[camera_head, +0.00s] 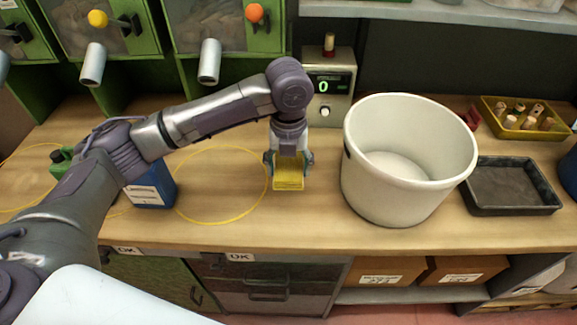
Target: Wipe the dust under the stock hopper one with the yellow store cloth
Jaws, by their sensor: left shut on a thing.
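The yellow cloth (288,183) is a folded pad in the middle of the wooden bench. My left gripper (289,165) points straight down with its fingers shut on the cloth. The cloth is at or close to the bench top; I cannot tell if it touches. I cannot tell which is hopper one. No dust shows clearly. My right gripper is out of view.
A yellow ring (180,208) is marked on the bench left of the cloth. A blue box (152,190) stands by my left arm. A large white bucket (372,192) stands close right. A scale display (328,84), black tray (512,209) and yellow cork bin (560,132) are further around.

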